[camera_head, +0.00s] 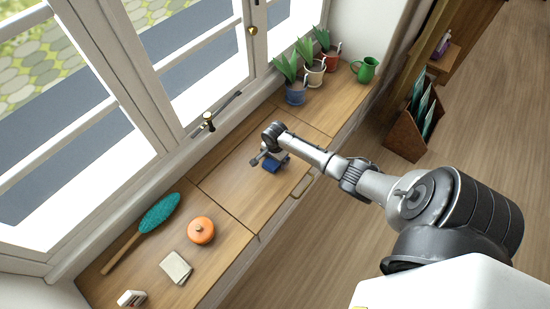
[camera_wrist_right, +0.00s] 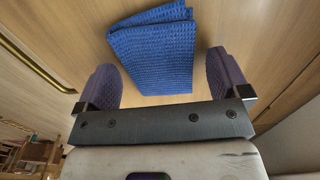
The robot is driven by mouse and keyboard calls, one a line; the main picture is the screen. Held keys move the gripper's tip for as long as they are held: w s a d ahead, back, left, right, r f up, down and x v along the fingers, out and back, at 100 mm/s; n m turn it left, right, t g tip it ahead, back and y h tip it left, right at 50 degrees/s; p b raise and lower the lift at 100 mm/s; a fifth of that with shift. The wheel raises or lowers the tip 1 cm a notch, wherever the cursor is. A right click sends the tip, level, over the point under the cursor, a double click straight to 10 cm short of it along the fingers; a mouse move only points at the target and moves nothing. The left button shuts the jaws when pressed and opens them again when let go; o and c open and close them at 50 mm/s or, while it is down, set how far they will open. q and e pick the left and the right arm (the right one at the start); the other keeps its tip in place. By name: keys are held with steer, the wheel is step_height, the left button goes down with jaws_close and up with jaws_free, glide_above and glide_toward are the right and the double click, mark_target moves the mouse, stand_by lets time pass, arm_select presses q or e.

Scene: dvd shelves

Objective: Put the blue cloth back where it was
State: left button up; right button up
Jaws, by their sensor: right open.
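The blue cloth (camera_head: 271,166) lies folded on the wooden window bench, close to my right gripper (camera_head: 268,157). In the right wrist view the blue cloth (camera_wrist_right: 152,50) shows as a folded, waffle-textured piece on the wood. My right gripper (camera_wrist_right: 163,80) is open there, with one finger at each side of the cloth's near part. The cloth lies mostly ahead of the fingertips, and I see no grip on it. My left gripper is not in view.
The bench (camera_head: 232,177) runs below the window. Several potted plants (camera_head: 313,72) and a green jug (camera_head: 367,69) stand at the far end.

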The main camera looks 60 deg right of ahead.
steer(key=shift+r, duration=0.1)
steer(key=shift+r, duration=0.35)
step_height(320, 180, up, 10)
steer(key=p, duration=0.4)
steer(key=s+a+f+n+t, duration=0.1)
steer(key=s+a+n, duration=0.45)
steer(key=a, duration=0.25)
steer(key=s+a+n, duration=0.4)
steer(key=a+n, duration=0.2)
steer(key=a, duration=0.2)
steer(key=s+a+r+n+t, duration=0.2)
steer(key=s+a+r+n, duration=0.6)
steer(key=s+a+n, duration=0.2)
steer(key=shift+s+a+r+t, duration=0.35)
steer(key=shift+s+a, duration=0.3)
steer(key=shift+a, duration=0.2)
steer(key=shift+r, duration=0.1)
step_height(320, 180, up, 30)
steer(key=p, duration=3)
